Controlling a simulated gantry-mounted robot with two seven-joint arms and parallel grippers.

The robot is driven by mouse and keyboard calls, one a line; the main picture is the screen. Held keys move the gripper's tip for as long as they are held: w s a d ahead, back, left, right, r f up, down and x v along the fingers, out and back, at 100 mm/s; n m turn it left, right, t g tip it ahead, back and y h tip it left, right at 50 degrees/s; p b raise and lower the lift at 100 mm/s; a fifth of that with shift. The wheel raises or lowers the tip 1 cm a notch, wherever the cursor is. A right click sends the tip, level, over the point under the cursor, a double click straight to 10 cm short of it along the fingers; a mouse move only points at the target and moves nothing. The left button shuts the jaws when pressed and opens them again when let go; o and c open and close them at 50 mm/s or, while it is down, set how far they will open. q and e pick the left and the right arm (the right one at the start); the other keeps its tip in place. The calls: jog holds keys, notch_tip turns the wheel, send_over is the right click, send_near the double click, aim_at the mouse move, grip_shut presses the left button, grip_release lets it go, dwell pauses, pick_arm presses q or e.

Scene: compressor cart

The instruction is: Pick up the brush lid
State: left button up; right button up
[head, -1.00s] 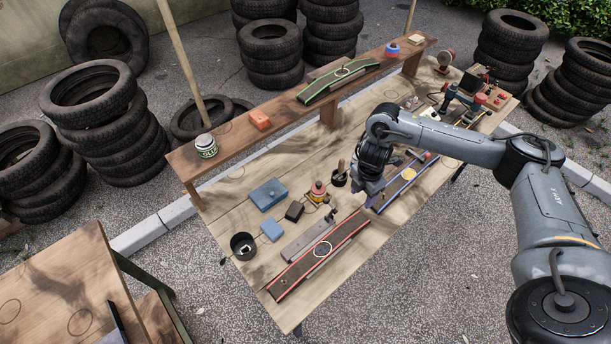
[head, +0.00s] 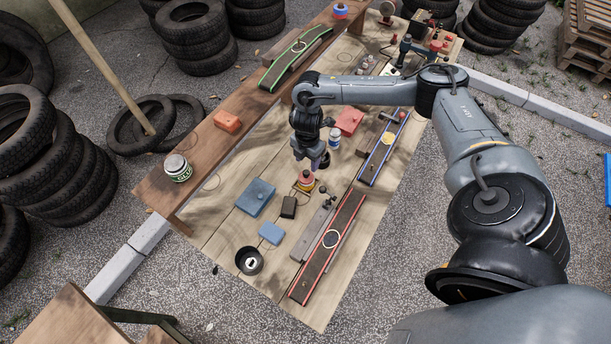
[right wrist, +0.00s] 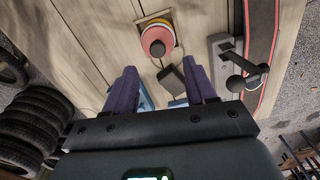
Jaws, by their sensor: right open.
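In the right wrist view this red-pink piece (right wrist: 157,40) lies just beyond the fingertips, roughly centred. My right gripper (head: 318,162) hangs pointing down above and slightly right of it, partly covering that area. In the right wrist view its purple fingers (right wrist: 162,68) are apart with nothing held between them. My left gripper is not in view.
A small black block (head: 289,207), blue box (head: 257,197) and blue block (head: 271,233) lie nearby.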

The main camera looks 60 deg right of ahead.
aim_at(306, 172)
jog(key=shift+w+f, duration=0.15)
jog(key=shift+f, duration=2.7)
jog(key=shift+c, duration=0.5)
grip_shut()
